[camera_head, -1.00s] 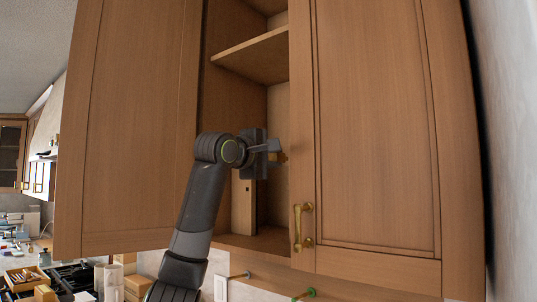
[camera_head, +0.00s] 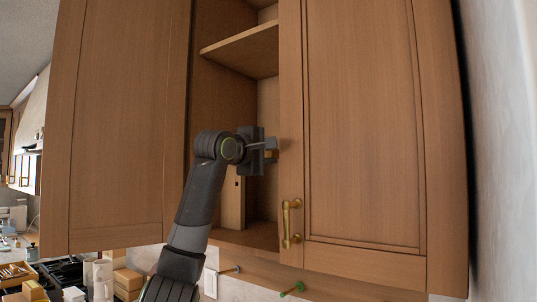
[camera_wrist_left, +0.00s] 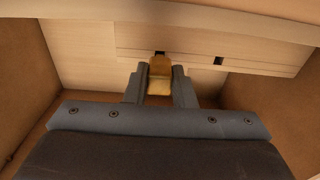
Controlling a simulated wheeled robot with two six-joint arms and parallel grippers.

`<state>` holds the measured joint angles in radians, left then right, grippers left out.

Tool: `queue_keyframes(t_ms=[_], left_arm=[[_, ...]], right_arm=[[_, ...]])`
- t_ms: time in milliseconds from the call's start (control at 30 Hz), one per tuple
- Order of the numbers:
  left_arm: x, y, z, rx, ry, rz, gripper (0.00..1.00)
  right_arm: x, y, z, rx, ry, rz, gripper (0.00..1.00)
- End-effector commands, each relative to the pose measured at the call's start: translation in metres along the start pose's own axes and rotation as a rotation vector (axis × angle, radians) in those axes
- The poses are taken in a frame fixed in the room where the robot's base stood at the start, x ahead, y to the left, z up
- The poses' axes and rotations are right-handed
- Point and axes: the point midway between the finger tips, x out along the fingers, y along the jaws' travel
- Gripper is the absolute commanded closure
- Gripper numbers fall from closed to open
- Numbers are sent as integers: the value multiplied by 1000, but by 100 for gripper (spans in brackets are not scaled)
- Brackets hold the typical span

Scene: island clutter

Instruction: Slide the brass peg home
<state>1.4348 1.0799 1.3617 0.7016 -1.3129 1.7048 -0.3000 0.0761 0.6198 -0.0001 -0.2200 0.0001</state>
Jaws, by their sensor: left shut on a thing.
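The brass peg (camera_wrist_left: 160,73) is between the fingers of my left gripper (camera_wrist_left: 159,88) in the left wrist view. The gripper is shut on it. Beyond the peg, a pale wooden strip (camera_wrist_left: 255,52) crosses the cabinet interior and has two dark square holes. One hole (camera_wrist_left: 219,61) is clear to the right. The other (camera_wrist_left: 160,53) is right behind the peg's far end; I cannot tell whether the peg is in it. In the head view my left gripper (camera_head: 269,148) reaches into the open cabinet, beside the right door's edge. My right gripper is not in view.
The right cabinet door (camera_head: 360,130) with its brass handle (camera_head: 290,222) stands close to the gripper. A left door (camera_head: 115,130) flanks the opening. A shelf (camera_head: 243,50) is above. Hooks and a cluttered counter are below.

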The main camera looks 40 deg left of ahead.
Motion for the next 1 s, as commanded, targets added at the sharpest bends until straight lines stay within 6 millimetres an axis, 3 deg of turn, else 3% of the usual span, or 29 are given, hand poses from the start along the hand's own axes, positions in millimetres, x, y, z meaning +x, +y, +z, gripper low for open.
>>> queue_keyframes(t_ms=[1000], left_arm=[[-2,0,0,1,0,0,100]], right_arm=[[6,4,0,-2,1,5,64]])
